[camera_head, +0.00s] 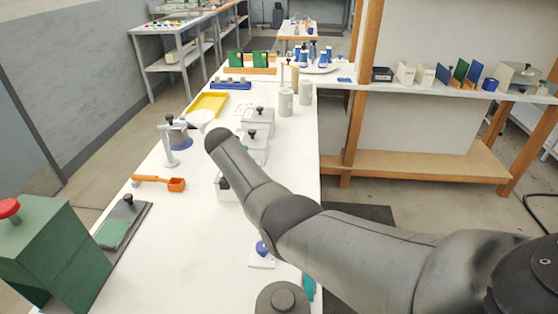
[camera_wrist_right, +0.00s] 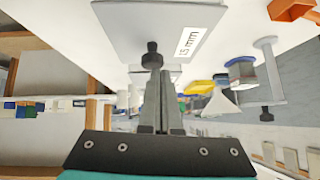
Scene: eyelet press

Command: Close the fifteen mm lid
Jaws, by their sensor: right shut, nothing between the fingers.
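In the right wrist view, which is upside down, a pale grey panel with a "15 mm" label (camera_wrist_right: 190,42) fills the top middle. A black knob (camera_wrist_right: 152,58) shows at its edge. I cannot tell whether this panel is the lid or the box's side, nor how far the lid is open. My right gripper (camera_wrist_right: 163,78) is shut and empty, its fingertips close to the knob in the picture; contact is unclear. In the head view my right arm hides most of a pale box (camera_head: 220,194) and the gripper. My left gripper is not in view.
Two grey knobbed boxes (camera_head: 258,117) stand beyond my arm. White cylinders (camera_head: 286,102), a yellow tray (camera_head: 209,104), a funnel (camera_head: 201,119) and an orange scoop (camera_head: 176,185) are on the white table. A green press (camera_head: 50,250) stands at left.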

